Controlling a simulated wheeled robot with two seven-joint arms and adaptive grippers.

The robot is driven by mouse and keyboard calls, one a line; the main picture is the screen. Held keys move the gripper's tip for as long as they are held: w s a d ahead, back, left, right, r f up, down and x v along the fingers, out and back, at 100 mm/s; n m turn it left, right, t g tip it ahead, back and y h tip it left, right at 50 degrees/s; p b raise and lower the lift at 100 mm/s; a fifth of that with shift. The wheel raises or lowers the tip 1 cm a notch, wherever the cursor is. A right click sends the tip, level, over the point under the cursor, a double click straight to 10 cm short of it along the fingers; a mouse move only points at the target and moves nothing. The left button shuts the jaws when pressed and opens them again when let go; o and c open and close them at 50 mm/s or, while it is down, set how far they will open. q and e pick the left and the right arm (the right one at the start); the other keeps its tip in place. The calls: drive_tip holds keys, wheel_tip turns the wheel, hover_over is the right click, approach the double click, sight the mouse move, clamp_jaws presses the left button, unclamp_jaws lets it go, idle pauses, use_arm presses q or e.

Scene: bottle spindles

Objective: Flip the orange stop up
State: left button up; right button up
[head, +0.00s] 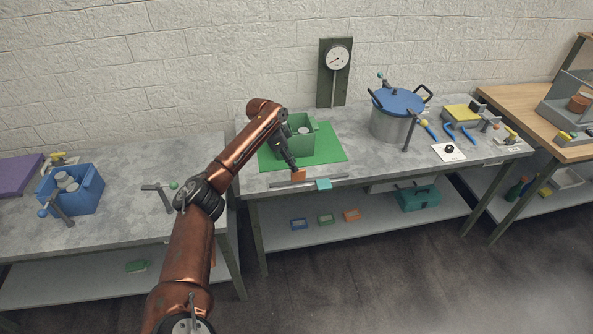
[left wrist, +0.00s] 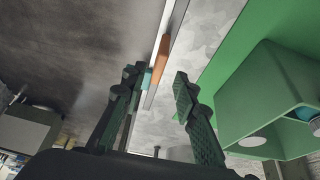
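The orange stop (head: 299,175) is a small flap on the grey rail (head: 340,180) along the front edge of the middle table. I cannot tell surely whether it stands up or lies over. A teal stop (head: 323,184) sits on the same rail, to its right. My left gripper (head: 293,166) is just above and behind the orange stop. In the left wrist view, my left gripper (left wrist: 157,84) has its fingers apart with nothing held. There the orange stop (left wrist: 161,62) shows beyond the gap between the fingertips, and the teal stop (left wrist: 147,78) is partly hidden by one finger. My right gripper is not in view.
A green crate (head: 310,137) with light-topped contents stands on a green mat (head: 332,150) close behind my gripper. A blue-lidded pot (head: 397,120) stands to the right. A blue crate (head: 88,190) is on the left table. Bare tabletop lies right of the mat.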

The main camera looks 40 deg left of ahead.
use_arm(q)
drive_tip(key=v, duration=0.6)
drive_tip(key=shift+d+f, duration=0.1)
drive_tip(key=shift+f, duration=0.05)
idle(0.3)
